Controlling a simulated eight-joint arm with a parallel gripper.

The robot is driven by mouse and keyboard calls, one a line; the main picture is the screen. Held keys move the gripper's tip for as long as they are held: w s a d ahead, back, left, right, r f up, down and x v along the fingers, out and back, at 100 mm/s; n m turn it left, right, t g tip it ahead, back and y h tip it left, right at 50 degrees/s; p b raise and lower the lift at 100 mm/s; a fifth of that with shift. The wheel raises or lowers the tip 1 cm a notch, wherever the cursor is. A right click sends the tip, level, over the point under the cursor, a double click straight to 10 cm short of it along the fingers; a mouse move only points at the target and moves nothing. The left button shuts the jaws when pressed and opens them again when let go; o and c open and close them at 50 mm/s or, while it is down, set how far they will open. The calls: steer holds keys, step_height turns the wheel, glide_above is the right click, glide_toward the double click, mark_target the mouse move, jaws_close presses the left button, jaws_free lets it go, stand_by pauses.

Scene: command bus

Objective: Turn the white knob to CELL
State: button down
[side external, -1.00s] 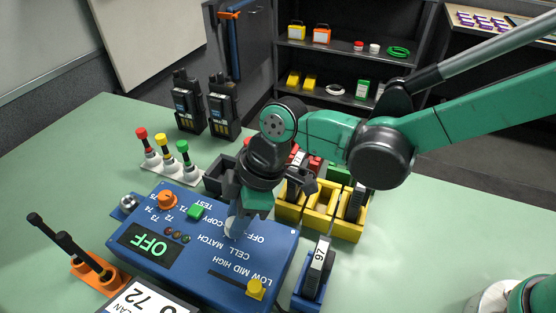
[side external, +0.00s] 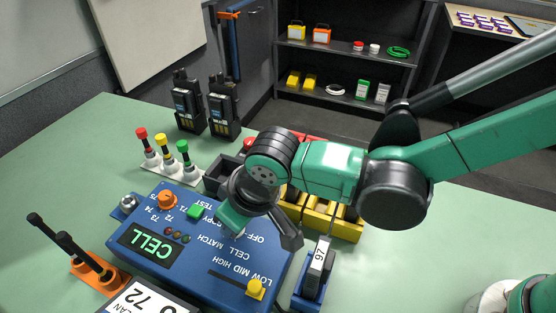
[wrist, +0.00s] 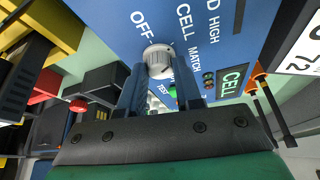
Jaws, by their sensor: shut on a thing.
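The blue control box (side external: 205,275) lies on the green table with its labels upside down in the side view. The white knob (wrist: 158,58) sits on its face among the labels OFF, CELL, MATCH and COPY. My gripper (wrist: 159,70) has one finger on each side of the knob and is shut on it. In the side view my gripper (side external: 237,227) reaches down onto the box and mostly hides the knob. The display (side external: 150,246) reads CELL in green letters; it also shows in the wrist view (wrist: 232,80).
On the box are an orange knob (side external: 167,200), a green button (side external: 195,212) and a yellow slider (side external: 255,289). Yellow bins (side external: 322,221) stand behind my gripper. A blue holder with a 97 tag (side external: 318,270) stands close on the right. Two radios (side external: 222,112) stand at the back.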

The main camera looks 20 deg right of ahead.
mark_target(250, 240)
steer(key=shift+m, duration=0.4)
steer(key=c, duration=0.6)
jaws_free()
steer(key=shift+v, duration=2.8)
